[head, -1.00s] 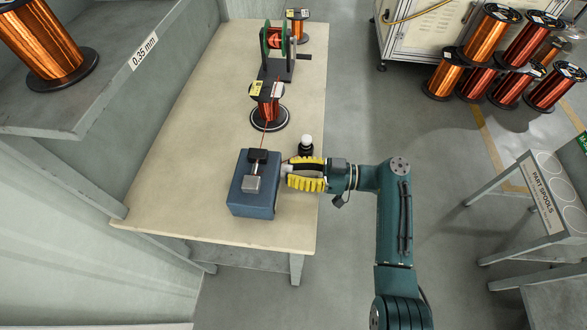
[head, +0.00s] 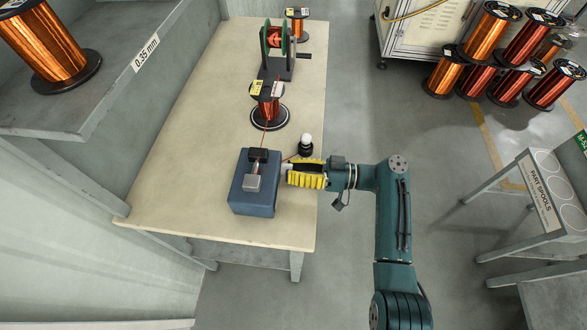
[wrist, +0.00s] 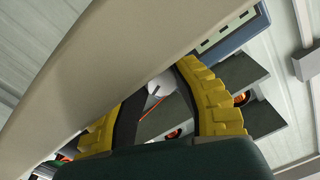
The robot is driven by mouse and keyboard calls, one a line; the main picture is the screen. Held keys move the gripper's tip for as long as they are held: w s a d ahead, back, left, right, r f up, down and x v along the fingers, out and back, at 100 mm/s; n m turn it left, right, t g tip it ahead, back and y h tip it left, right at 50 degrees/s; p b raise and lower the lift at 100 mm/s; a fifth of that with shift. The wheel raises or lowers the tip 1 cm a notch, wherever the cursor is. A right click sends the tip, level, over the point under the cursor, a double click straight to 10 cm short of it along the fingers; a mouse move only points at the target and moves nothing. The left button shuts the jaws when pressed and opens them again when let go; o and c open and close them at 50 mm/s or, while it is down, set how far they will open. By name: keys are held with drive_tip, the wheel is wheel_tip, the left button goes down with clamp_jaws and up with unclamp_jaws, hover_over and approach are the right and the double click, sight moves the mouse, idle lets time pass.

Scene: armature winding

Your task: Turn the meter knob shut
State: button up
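The blue box (head: 252,205), with a black block and a silver block on top, stands near the front end of the bench; I take it to be the meter. My gripper (head: 288,168) reaches in from the right, close to the box's right side. In the wrist view my gripper (wrist: 161,82) has its yellow fingers apart, their tips converging around a white round part (wrist: 160,86). I cannot tell whether the tips touch it, or whether it is the meter knob.
A black stand with a white ball top (head: 306,142) is just behind my gripper. A copper spool (head: 267,105) stands behind the box with thin wire running forward. A green-sided winder (head: 278,45) is further back. The bench's left side (head: 190,150) is clear.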

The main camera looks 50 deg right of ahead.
drive_tip(key=o, duration=0.5)
drive_tip(key=shift+o, duration=0.2)
drive_tip(key=v, duration=1.2)
